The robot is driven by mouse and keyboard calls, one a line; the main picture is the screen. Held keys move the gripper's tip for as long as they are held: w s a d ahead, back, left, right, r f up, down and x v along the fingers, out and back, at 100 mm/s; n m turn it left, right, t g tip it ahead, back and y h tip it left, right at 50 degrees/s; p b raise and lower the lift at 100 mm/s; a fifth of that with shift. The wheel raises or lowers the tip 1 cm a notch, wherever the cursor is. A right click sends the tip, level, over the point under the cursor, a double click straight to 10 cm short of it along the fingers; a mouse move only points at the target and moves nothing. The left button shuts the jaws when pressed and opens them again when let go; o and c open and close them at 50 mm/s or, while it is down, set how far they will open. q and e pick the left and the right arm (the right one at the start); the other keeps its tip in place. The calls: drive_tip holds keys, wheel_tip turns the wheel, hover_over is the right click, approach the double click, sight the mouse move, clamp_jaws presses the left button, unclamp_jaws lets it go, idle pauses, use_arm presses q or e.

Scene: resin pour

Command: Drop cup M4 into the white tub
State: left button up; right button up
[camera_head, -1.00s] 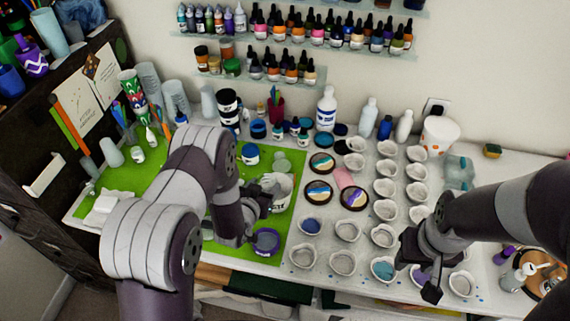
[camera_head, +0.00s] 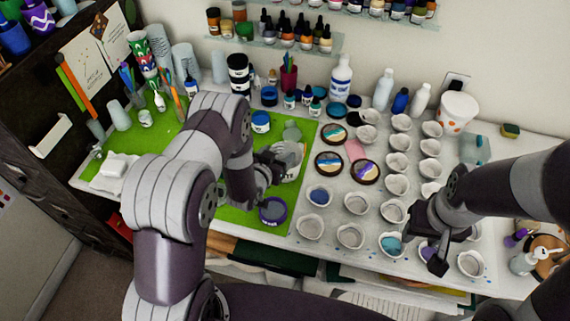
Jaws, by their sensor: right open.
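Several small white cups stand in rows on the right half of the table; I see no labels, so I cannot tell which is M4. My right gripper (camera_head: 434,262) is open over the front row, partly hiding a cup with purple inside (camera_head: 427,250). A cup with teal inside (camera_head: 392,245) stands just left of it. A white tub with a dark label (camera_head: 290,160) stands on the green mat (camera_head: 230,216). My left gripper (camera_head: 272,172) is beside this tub and overlaps it; whether its fingers close on it is unclear.
A white bucket with orange spots (camera_head: 457,112) stands at the back right. A purple-rimmed jar (camera_head: 272,210) is below my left gripper. Round painted pieces (camera_head: 328,162) lie between mat and cups. Bottles (camera_head: 341,76) line the wall.

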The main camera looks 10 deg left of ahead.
use_arm(q)
drive_tip(key=shift+o, duration=1)
drive_tip(key=shift+w+f, duration=0.1)
drive_tip(key=shift+w, duration=0.05)
drive_tip(key=shift+s, duration=0.35)
drive_tip(key=b+v, duration=0.3)
drive_tip(key=v, duration=0.9)
